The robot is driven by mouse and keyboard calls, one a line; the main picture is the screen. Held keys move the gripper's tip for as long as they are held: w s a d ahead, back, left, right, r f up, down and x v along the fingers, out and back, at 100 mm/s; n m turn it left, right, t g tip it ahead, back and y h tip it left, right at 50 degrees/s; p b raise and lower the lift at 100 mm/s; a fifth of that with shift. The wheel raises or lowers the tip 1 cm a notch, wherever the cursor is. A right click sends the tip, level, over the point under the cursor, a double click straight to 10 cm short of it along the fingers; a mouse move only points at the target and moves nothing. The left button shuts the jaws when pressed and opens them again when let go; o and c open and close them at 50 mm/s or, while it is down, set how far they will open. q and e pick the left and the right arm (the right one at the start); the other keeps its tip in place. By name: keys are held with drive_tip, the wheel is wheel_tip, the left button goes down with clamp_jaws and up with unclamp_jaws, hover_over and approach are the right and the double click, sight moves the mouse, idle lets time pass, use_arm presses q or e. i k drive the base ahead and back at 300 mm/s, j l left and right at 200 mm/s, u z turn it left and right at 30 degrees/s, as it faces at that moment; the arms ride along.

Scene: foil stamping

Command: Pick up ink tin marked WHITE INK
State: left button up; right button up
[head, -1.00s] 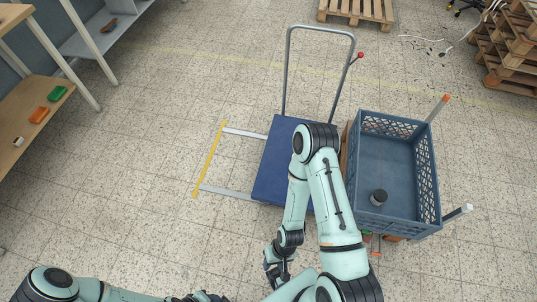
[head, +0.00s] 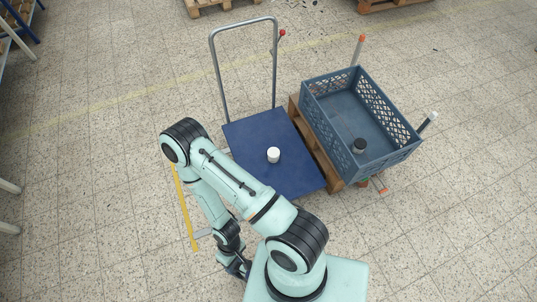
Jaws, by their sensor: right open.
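A small white tin (head: 273,155) stands upright on the blue deck of a platform cart (head: 255,133). A dark tin (head: 359,146) stands inside the blue-grey crate, near its front end. Both are too small for any lettering to be read. My right gripper (head: 238,269) is open and empty, low in the picture, below and left of the white tin and well apart from it. My right arm rises left of the cart and bends down to the gripper. My left gripper is out of view.
The crate (head: 340,120) sits on a wooden pallet (head: 318,148) close against the cart's right side. The cart's tall grey handle (head: 214,75) stands at its far end. Tiled floor is free left and right.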

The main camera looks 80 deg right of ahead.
sight(273, 153)
drive_tip(key=i+l+z, duration=0.1)
drive_tip(key=i+z, duration=0.2)
drive_tip(key=z, duration=0.2)
drive_tip(key=i+z, duration=0.3)
drive_tip(key=z, duration=0.15)
drive_tip(key=i+j+z, duration=0.1)
drive_tip(key=i+z, duration=0.15)
drive_tip(key=z, duration=0.25)
drive_tip(key=i+z, duration=0.55)
drive_tip(key=z, duration=0.25)
drive_tip(key=i+j+z, duration=0.1)
drive_tip(key=i+z, duration=0.3)
drive_tip(key=k, duration=0.1)
